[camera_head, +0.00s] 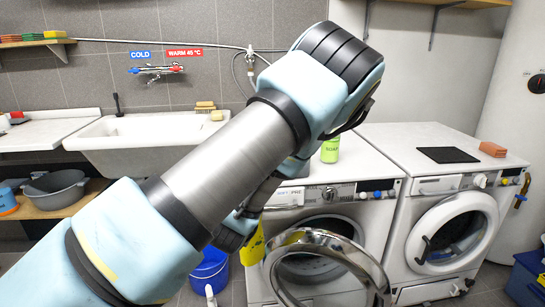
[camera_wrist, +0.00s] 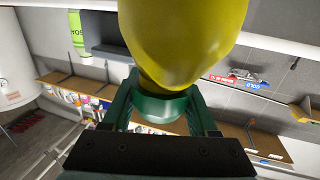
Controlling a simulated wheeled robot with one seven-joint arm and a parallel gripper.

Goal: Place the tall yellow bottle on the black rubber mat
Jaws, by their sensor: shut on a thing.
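The tall yellow bottle (camera_wrist: 185,40) fills the upper middle of the wrist view, very close to the camera. My gripper (camera_wrist: 165,106) is shut on it at its narrow end, with green fingers on both sides. In the head view a yellow part of the bottle (camera_head: 252,245) shows below my arm, in front of the left washing machine; the rest is hidden. The black rubber mat (camera_head: 447,155) lies flat and bare on top of the right washing machine, well to the right of the bottle.
A green soap container (camera_head: 330,150) stands on the left washing machine (camera_head: 370,160). An orange-brown block (camera_head: 492,149) lies right of the mat. Round doors stick out in front, the left one (camera_head: 325,265) open. A blue bucket (camera_head: 210,270) stands on the floor.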

